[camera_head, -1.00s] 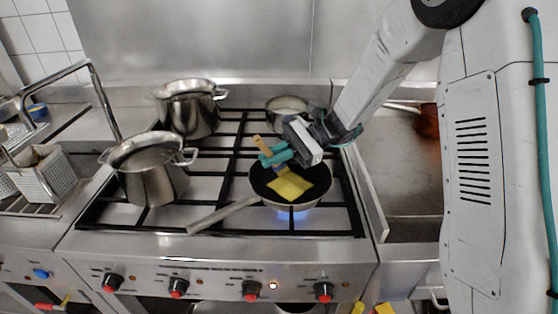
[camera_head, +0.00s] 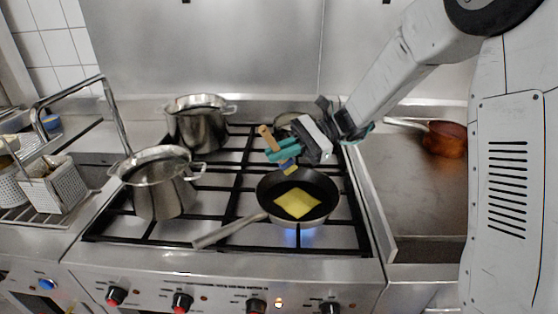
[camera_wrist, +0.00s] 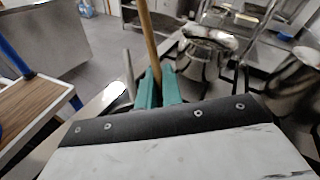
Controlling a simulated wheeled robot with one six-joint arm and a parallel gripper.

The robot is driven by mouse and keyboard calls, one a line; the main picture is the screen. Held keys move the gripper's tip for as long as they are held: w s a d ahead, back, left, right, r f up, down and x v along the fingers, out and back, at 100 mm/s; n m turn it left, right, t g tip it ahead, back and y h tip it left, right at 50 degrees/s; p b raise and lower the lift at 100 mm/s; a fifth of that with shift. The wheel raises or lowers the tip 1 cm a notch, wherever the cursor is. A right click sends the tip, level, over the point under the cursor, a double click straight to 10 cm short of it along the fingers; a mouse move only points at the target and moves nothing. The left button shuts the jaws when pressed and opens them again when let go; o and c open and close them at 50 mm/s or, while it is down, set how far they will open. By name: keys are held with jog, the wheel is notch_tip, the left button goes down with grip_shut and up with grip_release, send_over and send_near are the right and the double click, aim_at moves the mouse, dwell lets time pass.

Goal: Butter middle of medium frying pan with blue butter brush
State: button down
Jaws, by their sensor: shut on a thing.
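The medium frying pan (camera_head: 266,188) is dark inside, with its handle toward the front left, on the front right burner. A flat yellow square (camera_head: 297,203) lies in its middle. My gripper (camera_head: 270,150), with teal fingers, is shut on the butter brush above the pan's back left rim. The brush's wooden handle (camera_head: 265,133) points up, and its blue part (camera_head: 286,162) with a yellowish tip points down, apart from the yellow square. In the wrist view, the wooden handle (camera_wrist: 150,42) rises from between the teal fingers (camera_wrist: 158,92); the brush's lower end is hidden.
A blue flame (camera_head: 299,238) burns under the pan. Steel pots stand at the back left (camera_head: 198,128) and front left (camera_head: 158,182) of the stove. Another pan (camera_head: 285,119) is partly hidden behind my gripper. A copper pan (camera_head: 446,140) sits on the right counter, whose front part is clear.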

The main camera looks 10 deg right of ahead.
aim_at(263, 130)
jog(key=shift+r, duration=0.2)
jog(key=shift+r, duration=1.4)
jog(key=shift+s+a+f, duration=0.35)
jog(key=shift+a+f, duration=0.15)
jog(key=shift+a, duration=0.1)
jog(key=shift+s+a+f, duration=0.35)
jog(key=shift+a+f, duration=0.15)
jog(key=shift+a, duration=0.1)
